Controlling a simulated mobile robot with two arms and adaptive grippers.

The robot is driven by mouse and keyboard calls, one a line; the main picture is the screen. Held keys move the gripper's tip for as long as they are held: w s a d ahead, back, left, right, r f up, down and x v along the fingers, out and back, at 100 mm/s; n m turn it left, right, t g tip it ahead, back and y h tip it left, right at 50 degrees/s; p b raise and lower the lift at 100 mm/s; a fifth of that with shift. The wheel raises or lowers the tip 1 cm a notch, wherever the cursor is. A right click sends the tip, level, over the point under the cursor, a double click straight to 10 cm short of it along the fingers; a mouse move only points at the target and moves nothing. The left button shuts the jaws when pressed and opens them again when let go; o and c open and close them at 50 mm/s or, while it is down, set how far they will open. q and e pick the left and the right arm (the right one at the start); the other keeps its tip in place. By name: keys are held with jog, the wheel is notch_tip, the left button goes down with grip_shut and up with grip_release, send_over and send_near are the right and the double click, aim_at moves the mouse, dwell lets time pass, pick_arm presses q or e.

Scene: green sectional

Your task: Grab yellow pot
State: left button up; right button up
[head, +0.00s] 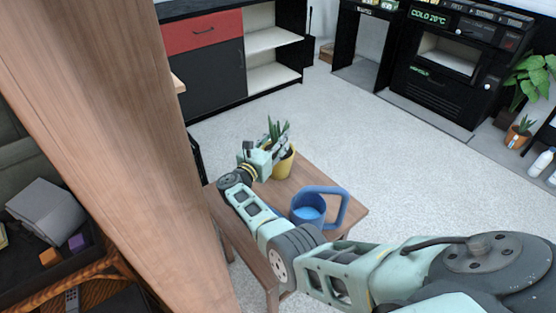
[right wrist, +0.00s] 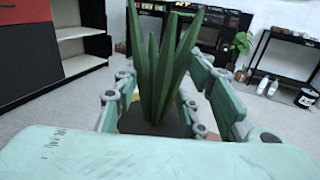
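The yellow pot (head: 284,166) with a spiky green plant stands upright on a small wooden table (head: 338,199) in the head view. My right gripper (head: 282,148) is at the pot, its fingers spread on either side of it. In the right wrist view the plant (right wrist: 162,75) rises between the two fingers of the right gripper (right wrist: 160,98). The fingers are wide apart, and I cannot tell whether they touch the pot. Much of the pot is hidden by the gripper. My left gripper is not in view.
A blue mug (head: 307,209) stands on the same table, close beside my right forearm. A wooden post (head: 120,140) blocks the left of the head view. Black cabinets (head: 212,65) stand behind. The pale carpet (head: 400,150) to the right of the table is clear.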

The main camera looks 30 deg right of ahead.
grip_shut()
dwell(0.3)
dwell(0.3)
jog(key=shift+w+r, duration=0.1)
jog(key=shift+r, duration=0.1)
